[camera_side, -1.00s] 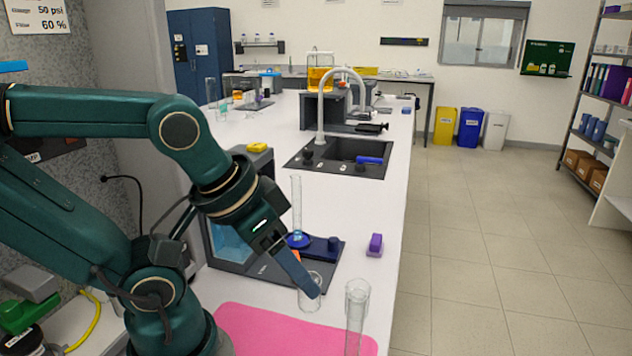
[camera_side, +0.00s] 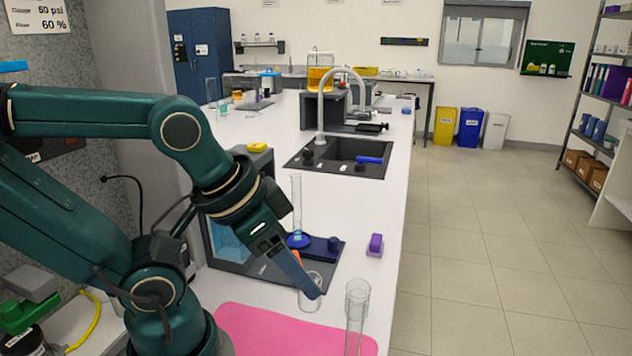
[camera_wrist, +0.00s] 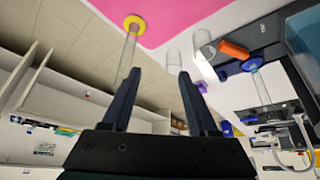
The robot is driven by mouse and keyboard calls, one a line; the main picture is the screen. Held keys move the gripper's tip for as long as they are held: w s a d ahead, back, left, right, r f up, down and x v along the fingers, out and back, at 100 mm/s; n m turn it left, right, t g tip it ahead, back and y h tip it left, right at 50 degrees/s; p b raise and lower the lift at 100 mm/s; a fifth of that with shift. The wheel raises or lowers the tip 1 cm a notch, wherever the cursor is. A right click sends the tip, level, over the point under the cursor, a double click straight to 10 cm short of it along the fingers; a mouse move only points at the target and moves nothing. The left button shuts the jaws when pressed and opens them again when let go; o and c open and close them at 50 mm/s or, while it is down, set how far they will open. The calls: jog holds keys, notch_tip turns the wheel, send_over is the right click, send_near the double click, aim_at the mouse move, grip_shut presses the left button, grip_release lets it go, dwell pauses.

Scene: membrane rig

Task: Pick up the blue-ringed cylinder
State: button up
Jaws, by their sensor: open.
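The blue-ringed cylinder (camera_side: 297,205) is a tall, thin clear tube with a blue collar at its foot. It stands upright on the dark base of the rig in the side view. In the wrist view its clear tube (camera_wrist: 262,88) and blue ring appear at the right, outside the space between my fingers. My gripper (camera_side: 310,288) points down and to the right, in front of the rig, beside a clear beaker (camera_side: 309,300). In the wrist view my gripper (camera_wrist: 158,74) has its two dark fingers apart, with nothing held between them.
A yellow-ringed clear cylinder (camera_wrist: 134,22) stands near my left finger in the wrist view. A pink mat (camera_side: 290,332) lies at the front. An orange part (camera_wrist: 233,49) sits by the blue ring. A purple block (camera_side: 375,245) and a sink (camera_side: 335,168) lie beyond.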

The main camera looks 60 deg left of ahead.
notch_tip(320, 180, up, 5)
jog(key=m+g+y, duration=0.3)
jog(key=m+y, duration=1)
jog(key=m, duration=0.7)
send_over(298, 215)
jog(key=d, duration=0.1)
notch_tip(298, 215, down, 13)
jog(key=shift+s, duration=0.1)
jog(key=shift+f, duration=0.3)
jog(key=shift+a+f, duration=0.15)
jog(key=shift+a, duration=0.1)
jog(key=shift+x, duration=2.4)
